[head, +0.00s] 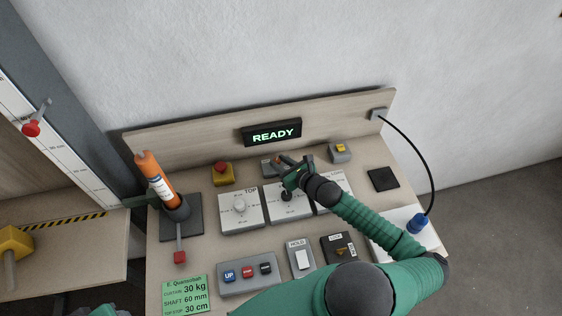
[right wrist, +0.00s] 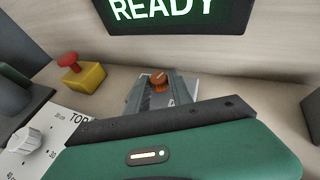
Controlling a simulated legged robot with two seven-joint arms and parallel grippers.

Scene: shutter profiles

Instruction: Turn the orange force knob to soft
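The orange force knob (right wrist: 160,82) sits on a small grey plate with a pale line across its top, in the right wrist view. In the head view, a bit of orange at the knob (head: 278,160) shows below the READY display, mostly covered by my right gripper. My right gripper (head: 291,163) is over the knob. In the right wrist view its two grey fingers (right wrist: 161,88) stand apart, one on each side of the knob. I cannot tell whether they touch it. The plate's markings are mostly hidden. My left gripper is out of view.
The READY display (head: 272,132) stands behind. A red mushroom button (head: 221,167) on a yellow box is to the left, a yellow switch (head: 340,149) to the right. Dial plates (head: 240,206), a button box (head: 247,273) and an orange tube (head: 155,180) stand around.

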